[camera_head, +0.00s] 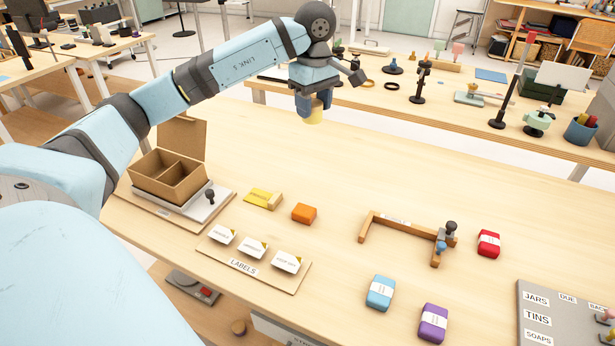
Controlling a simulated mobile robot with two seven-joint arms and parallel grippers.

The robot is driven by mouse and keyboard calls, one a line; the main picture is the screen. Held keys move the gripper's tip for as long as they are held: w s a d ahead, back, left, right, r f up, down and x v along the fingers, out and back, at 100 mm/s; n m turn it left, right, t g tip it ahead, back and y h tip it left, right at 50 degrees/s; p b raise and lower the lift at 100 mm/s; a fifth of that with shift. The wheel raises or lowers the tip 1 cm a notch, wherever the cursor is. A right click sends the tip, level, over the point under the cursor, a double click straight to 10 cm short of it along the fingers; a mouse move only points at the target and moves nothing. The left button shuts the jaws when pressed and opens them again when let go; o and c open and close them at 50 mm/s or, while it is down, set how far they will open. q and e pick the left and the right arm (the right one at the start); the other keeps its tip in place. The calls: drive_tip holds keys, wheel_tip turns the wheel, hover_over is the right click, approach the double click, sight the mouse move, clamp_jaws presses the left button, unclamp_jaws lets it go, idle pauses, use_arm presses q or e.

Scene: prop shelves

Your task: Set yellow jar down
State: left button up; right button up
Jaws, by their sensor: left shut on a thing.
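The yellow jar (314,116) is small and pale yellow at its visible lower part. My left gripper (312,102) is shut on it and holds it over the far edge of the near wooden table (330,160). The blue fingers and the dark gripper body hide the jar's upper part. I cannot tell from this view how high the jar is above the table. My right gripper does not show.
An open cardboard box (168,178) stands at the left. A labels board (254,262), an orange block (304,213), a wooden corner frame (400,226), red (489,243), blue (380,292) and purple (433,322) soaps lie nearer. The table's middle is clear.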

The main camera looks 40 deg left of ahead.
use_arm(q)
drive_tip(key=shift+a+f+n+b, duration=0.2)
drive_tip(key=shift+a+n+b, duration=0.4)
drive_tip(key=shift+a+n, duration=0.3)
drive_tip(key=shift+s+a+f, duration=0.1)
drive_tip(key=shift+a+f, duration=0.05)
drive_tip(key=shift+a, duration=0.1)
wheel_tip(320, 180, down, 15)
drive_tip(key=b, duration=0.3)
drive_tip(key=shift+f, duration=0.25)
wheel_tip(320, 180, down, 4)
drive_tip(key=shift+r+b, duration=0.2)
drive_tip(key=shift+b, duration=0.3)
drive_tip(key=shift+f, duration=0.3)
drive_tip(key=o, duration=1)
drive_tip(key=shift+c, duration=0.2)
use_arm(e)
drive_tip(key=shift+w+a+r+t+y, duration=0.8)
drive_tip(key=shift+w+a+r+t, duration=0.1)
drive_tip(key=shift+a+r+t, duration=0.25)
use_arm(q)
drive_tip(key=shift+r, duration=0.2)
